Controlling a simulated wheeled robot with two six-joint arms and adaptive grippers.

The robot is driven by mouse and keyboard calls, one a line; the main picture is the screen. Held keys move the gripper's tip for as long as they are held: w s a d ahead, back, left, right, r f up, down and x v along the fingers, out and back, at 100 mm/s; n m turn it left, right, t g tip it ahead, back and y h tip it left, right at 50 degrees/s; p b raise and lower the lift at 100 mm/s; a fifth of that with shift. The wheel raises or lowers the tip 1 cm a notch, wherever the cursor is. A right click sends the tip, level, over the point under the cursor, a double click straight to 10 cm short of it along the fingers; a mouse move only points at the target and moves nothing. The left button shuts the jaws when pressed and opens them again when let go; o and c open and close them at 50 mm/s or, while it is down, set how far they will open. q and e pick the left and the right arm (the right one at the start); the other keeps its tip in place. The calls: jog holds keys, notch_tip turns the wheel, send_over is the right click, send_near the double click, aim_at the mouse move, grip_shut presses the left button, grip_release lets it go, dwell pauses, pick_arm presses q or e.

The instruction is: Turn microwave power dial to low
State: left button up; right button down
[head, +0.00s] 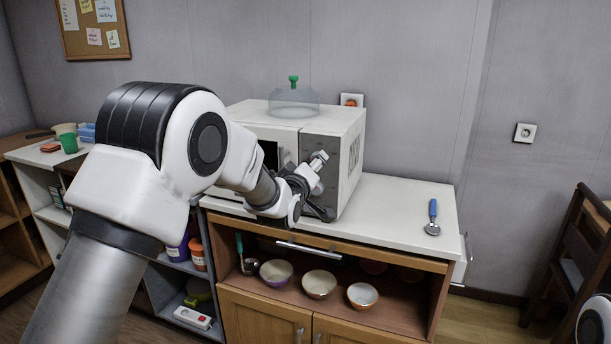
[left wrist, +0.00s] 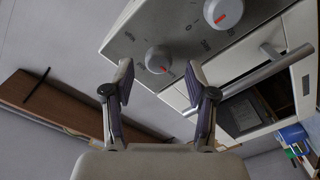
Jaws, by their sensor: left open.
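The white microwave (head: 345,140) stands on the counter with a grey control panel (head: 343,165) at its right front. In the left wrist view, the panel carries two round white dials with red pointer marks: a nearer dial (left wrist: 158,59) and another dial (left wrist: 222,12) at the top. In the head view my left gripper (head: 322,187) hides much of the panel. My right gripper is out of view.
A clear cover with a green knob (head: 294,98) sits on the microwave. A blue-handled utensil (head: 432,218) lies on the white counter (head: 395,215) at right. Several bowls (head: 319,284) stand on the shelf below. The microwave's bar handle (left wrist: 250,80) is near the left gripper.

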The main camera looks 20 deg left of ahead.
pick_arm(q)
jog(key=s, duration=0.8)
jog(key=shift+s, duration=0.3)
jog(key=shift+d, duration=0.1)
